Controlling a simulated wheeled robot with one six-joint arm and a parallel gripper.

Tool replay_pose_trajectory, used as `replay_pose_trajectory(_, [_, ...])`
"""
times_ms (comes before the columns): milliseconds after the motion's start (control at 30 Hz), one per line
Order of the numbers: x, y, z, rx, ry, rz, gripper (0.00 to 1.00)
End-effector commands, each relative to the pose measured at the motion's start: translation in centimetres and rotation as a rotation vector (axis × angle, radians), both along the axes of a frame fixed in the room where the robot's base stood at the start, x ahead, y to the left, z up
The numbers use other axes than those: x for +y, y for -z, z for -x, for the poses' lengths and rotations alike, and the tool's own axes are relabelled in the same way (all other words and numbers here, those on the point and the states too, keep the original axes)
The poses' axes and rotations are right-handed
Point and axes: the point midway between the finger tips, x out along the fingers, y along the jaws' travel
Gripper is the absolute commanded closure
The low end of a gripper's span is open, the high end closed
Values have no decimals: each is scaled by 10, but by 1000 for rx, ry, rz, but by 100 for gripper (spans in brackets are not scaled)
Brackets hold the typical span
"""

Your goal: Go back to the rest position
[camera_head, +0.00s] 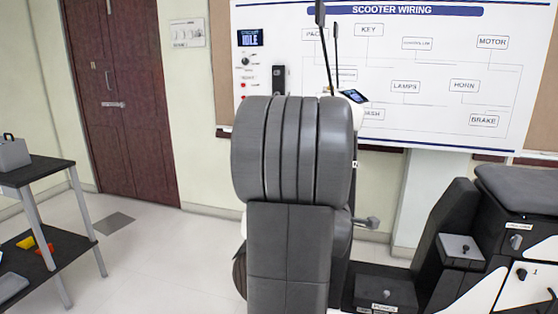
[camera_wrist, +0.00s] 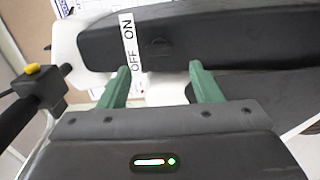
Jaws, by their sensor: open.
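My gripper (camera_wrist: 159,82) shows in the wrist view with its two green fingers spread apart and nothing held between them. Beyond the fingertips is a black scooter part with a white OFF/ON label (camera_wrist: 131,45). I cannot tell whether the fingertips touch it. In the head view my own grey arm fills the middle and hides my gripper and much of the scooter. The scooter's dark seat (camera_head: 520,188) and black-and-white body show at the right, with a small display (camera_head: 354,96) above my arm.
A black handlebar grip with a yellow button (camera_wrist: 33,69) is at the left in the wrist view. A two-shelf table (camera_head: 38,172) with a grey case (camera_head: 12,154) stands at the left. A wiring board (camera_head: 440,60) hangs behind. Floor before the brown door (camera_head: 125,85) is open.

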Motion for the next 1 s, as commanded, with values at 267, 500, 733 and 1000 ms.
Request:
replay_pose_trajectory(267, [14,0,47,-1,-1,0,42])
replay_pose_trajectory(500, [12,1,41,2,1,0,42])
replay_pose_trajectory(733, [0,0,2,1,1,0,42])
replay_pose_trajectory(1000, [-13,0,-44,0,1,0,42])
